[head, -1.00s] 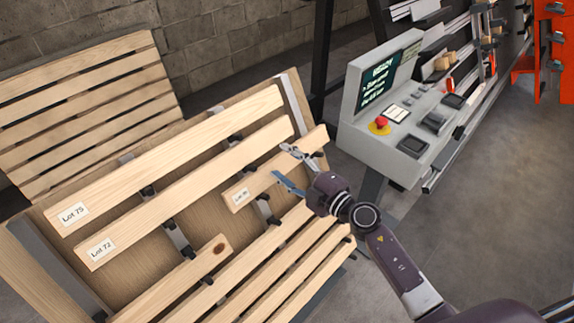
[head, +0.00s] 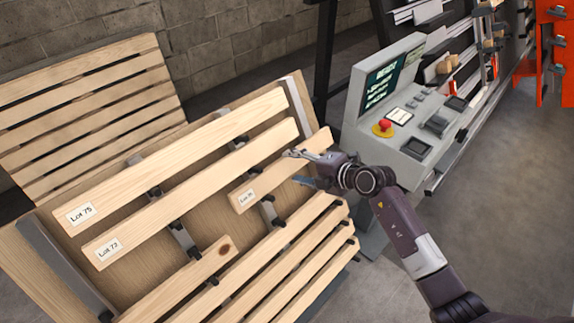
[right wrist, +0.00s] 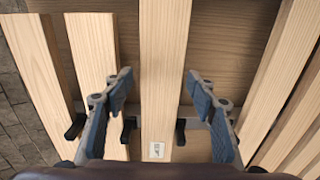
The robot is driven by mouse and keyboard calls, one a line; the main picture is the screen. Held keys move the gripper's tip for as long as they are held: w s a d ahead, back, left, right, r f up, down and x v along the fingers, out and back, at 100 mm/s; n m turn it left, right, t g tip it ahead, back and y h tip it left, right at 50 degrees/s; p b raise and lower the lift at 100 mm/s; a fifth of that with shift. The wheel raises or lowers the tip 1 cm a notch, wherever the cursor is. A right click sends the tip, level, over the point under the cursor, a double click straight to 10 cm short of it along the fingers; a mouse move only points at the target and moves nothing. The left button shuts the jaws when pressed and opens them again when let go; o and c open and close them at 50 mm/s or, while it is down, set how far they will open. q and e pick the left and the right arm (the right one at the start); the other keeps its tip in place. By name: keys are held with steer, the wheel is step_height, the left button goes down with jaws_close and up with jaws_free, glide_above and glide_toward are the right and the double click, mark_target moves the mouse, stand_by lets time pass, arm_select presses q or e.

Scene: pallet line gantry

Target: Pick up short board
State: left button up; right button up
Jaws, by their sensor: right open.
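A short pale wooden board (head: 283,176) with a small lot label at its lower left end lies on the sloped pallet frame, below the two long labelled boards. My right gripper (head: 297,167) is over this board, near its middle. In the right wrist view the board (right wrist: 165,55) runs between the open fingers of the right gripper (right wrist: 158,80), with a gap on each side. Its label shows near the bottom. A second short piece (head: 185,280), with a dark knot at its end, lies lower left. My left gripper is not in view.
Long boards marked Lot 75 (head: 180,155) and Lot 72 (head: 200,190) lie above the short board. Black clips stick up beside the boards. A grey control console (head: 385,150) with a red button stands close to the right. Another slatted pallet (head: 85,110) is behind.

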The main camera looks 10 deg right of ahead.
mark_target(289, 166)
steer(key=shift+x, duration=2.35)
steer(key=shift+d, duration=0.1)
steer(key=c, duration=1.1)
